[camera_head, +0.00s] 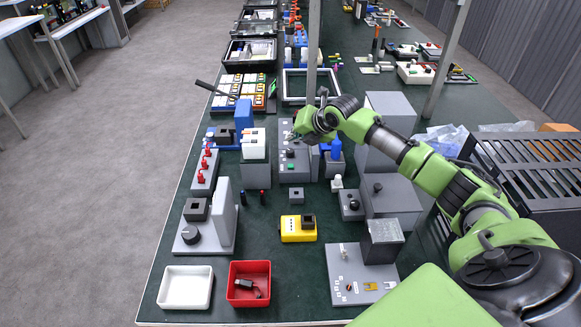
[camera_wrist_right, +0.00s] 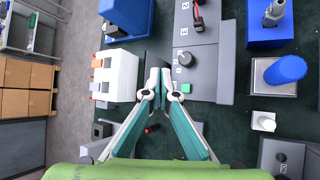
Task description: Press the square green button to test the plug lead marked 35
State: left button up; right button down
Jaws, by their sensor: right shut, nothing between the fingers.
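A grey tester box (camera_head: 297,176) stands on the dark green table, left of my right forearm. In the wrist view the box (camera_wrist_right: 206,62) carries a round dark knob (camera_wrist_right: 184,58) and a small square green button (camera_wrist_right: 186,88) near its front edge. My right gripper (camera_head: 297,136) is over the box in the head view. In the wrist view its fingers (camera_wrist_right: 160,78) are shut and empty, just left of the green button and apart from it in the picture. A black and red part (camera_wrist_right: 198,20) sits on the box's upper section. No mark 35 is readable. My left gripper is not in view.
A white switch block (camera_head: 254,146) stands left of the box and a blue part (camera_head: 335,149) right of it. A small grey block (camera_head: 296,196) and a yellow unit (camera_head: 297,230) stand in front. A red tray (camera_head: 249,302) holds a dark plug.

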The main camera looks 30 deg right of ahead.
jog(key=b, duration=0.6)
send_over(292, 166)
notch_tip(292, 166, down, 7)
jog(key=shift+s+f, duration=0.1)
jog(key=shift+f, duration=0.55)
jog(key=shift+f, duration=0.15)
dwell(0.5)
jog(key=shift+f, duration=0.3)
jog(key=shift+f+b, duration=0.35)
jog(key=shift+f, duration=0.15)
dwell(0.7)
jog(key=shift+r+p, duration=0.85)
jog(key=shift+r, duration=0.05)
notch_tip(292, 166, up, 5)
jog(key=p, duration=0.4)
